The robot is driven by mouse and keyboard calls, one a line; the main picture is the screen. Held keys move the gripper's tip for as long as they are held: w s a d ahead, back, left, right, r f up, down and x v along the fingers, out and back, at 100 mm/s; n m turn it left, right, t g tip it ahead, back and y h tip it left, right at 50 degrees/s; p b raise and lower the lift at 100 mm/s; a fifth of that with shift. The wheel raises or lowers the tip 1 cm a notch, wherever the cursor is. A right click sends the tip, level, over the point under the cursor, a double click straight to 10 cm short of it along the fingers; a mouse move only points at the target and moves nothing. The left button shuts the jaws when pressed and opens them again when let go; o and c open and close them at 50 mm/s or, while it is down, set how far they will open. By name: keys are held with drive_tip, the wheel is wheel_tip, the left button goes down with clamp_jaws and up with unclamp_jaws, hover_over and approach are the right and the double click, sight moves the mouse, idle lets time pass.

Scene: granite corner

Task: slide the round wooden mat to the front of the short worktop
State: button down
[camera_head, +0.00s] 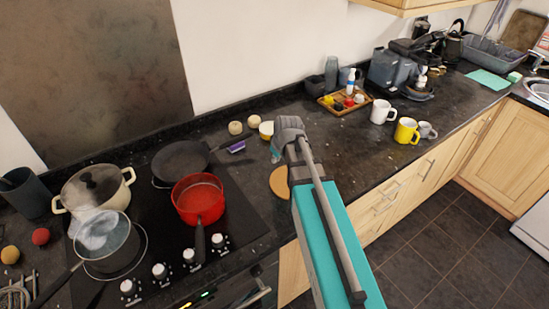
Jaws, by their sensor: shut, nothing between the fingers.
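The round wooden mat (279,181) lies flat on the dark granite worktop, just right of the hob and close to the front edge. My arm hides its right part. My gripper (275,156) is shut and empty. It points down over the worktop, behind the mat as seen here, beside the yellow-and-white cup. Its fingertips are small and partly hidden, so I cannot tell whether they touch the worktop or the mat.
A red pot (198,203) and a dark frying pan (180,162) stand on the hob to the left. A yellow-and-white cup (266,131) and round items stand near the wall. A wooden tray (345,107) and mugs (406,131) are to the right. Worktop between is clear.

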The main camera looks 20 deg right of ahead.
drive_tip(key=shift+p+v, duration=1.3)
drive_tip(key=shift+v, duration=0.4)
drive_tip(key=shift+s, duration=0.15)
drive_tip(key=s+a+m+g, duration=0.1)
drive_tip(key=s+a, duration=0.1)
drive_tip(key=s, duration=0.5)
drive_tip(key=s+a+f+m+g+h, duration=0.1)
drive_tip(key=s+m+g, duration=0.1)
drive_tip(key=s, duration=0.4)
drive_tip(key=shift+s+a+m+g, duration=0.3)
drive_tip(key=shift+s+a, duration=0.1)
